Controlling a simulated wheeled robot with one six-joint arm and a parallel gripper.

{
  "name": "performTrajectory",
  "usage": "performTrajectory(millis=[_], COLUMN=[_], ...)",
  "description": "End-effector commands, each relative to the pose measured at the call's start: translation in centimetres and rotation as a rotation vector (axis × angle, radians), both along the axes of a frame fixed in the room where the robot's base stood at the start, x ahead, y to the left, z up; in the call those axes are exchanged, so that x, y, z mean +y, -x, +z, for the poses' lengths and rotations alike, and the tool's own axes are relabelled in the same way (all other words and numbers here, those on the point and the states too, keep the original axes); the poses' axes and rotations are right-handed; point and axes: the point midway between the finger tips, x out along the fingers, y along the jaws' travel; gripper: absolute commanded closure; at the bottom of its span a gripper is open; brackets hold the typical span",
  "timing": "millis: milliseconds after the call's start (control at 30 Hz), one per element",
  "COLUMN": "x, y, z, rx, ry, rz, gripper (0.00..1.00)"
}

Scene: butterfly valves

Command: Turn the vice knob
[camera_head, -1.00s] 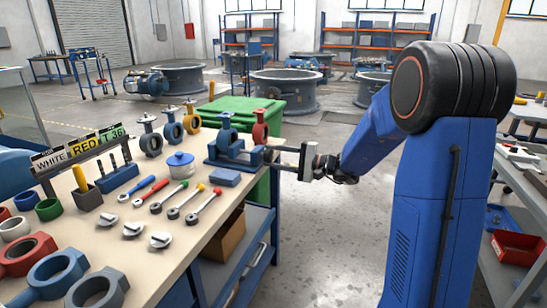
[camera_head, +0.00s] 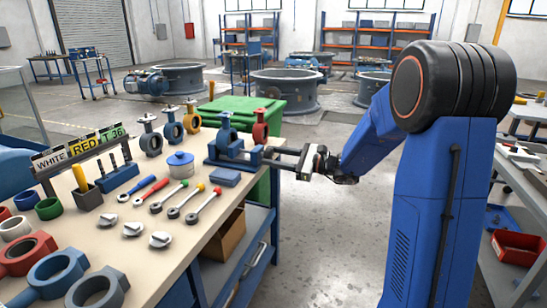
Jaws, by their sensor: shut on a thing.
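A blue vice (camera_head: 232,150) is mounted at the right end of the workbench, with a blue valve part standing upright in its jaws. Its dark screw bar sticks out to the right past the bench edge. My gripper (camera_head: 305,163) is at the outer end of that bar and is shut on the vice knob. The knob itself is mostly hidden by the gripper, which looks tilted in this view.
A green bin (camera_head: 240,112) stands behind the vice. A grey side table with a red tray (camera_head: 517,248) is at the right. Floor between them is clear.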

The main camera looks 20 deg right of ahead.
Motion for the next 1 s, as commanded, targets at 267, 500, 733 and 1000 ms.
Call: performTrajectory(millis=[267, 500, 733, 1000], x=[-0.07, -0.03, 0.0, 0.03], y=[0.04, 0.09, 0.14, 0.17], z=[-0.19, -0.22, -0.23, -0.23], rx=[0.216, 0.399, 0.567, 0.718], ry=[-0.154, -0.287, -0.408, -0.518], rz=[-0.002, -0.002, -0.002, -0.002], gripper=[0.83, 0.82, 0.82, 0.82])
